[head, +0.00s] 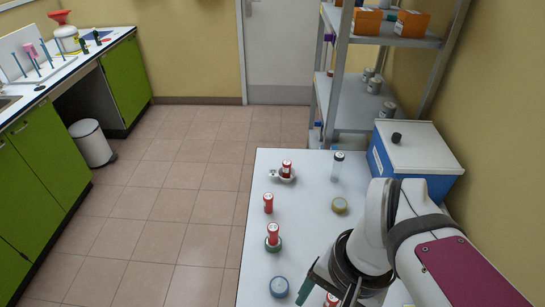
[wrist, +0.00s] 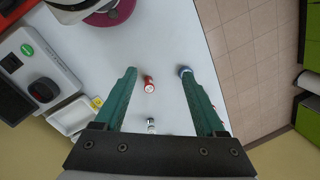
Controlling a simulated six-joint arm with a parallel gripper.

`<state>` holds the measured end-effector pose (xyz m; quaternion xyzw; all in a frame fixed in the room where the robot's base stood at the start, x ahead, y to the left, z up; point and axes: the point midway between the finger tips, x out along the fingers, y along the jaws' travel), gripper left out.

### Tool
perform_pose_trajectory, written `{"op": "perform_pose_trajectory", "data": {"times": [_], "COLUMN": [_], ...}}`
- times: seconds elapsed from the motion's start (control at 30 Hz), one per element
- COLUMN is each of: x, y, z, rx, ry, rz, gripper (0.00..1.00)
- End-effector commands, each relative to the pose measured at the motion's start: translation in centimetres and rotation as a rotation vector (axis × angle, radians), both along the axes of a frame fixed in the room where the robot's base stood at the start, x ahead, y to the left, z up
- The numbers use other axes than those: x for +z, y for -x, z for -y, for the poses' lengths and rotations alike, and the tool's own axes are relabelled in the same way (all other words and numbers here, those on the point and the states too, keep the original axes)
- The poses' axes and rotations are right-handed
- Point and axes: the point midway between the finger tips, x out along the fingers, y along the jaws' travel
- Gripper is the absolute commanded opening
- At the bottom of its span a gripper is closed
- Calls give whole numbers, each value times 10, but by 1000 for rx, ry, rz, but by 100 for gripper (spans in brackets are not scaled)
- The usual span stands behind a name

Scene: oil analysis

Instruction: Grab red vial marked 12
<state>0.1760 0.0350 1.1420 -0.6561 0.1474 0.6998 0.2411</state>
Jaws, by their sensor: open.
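In the head view, red vials stand on the white table: one in a white holder (head: 286,168), one alone (head: 268,203), and one on a green base (head: 273,235). Another red vial (head: 331,299) shows partly at the bottom edge, beside my gripper. In the wrist view, a red vial with a white top (wrist: 148,84) appears between the fingers of my gripper (wrist: 160,74), nearer the left one. Nothing is held; the fingers are open. I cannot read any number on the vials, so I cannot tell which is marked 12.
A blue box with a white top (head: 420,150) is at the right. A white instrument (wrist: 45,75) shows in the wrist view.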

Motion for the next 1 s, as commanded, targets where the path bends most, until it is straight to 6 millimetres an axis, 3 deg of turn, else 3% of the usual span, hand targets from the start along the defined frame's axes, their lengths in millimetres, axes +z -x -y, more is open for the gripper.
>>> {"op": "perform_pose_trajectory", "data": {"times": [0.1,0.17,0.2,0.3,0.4,0.5,0.6,0.83,1.0], "x": [21,18,11,-25,-73,-115,-138,-168,-205], "y": [-106,-162,-198,-278,-331,-359,-371,-373,-373], "z": [-10,-20,-28,-52,-77,-94,-103,-105,-105], "rx": [-143,-229,-287,-434,-565,-663,-719,-739,-739], "ry": [37,57,70,101,125,141,146,148,148], "rz": [-30,-39,-43,-47,-46,-40,-34,-33,-33], "gripper": [72,72,72,72,72,72,72,72,72]}}
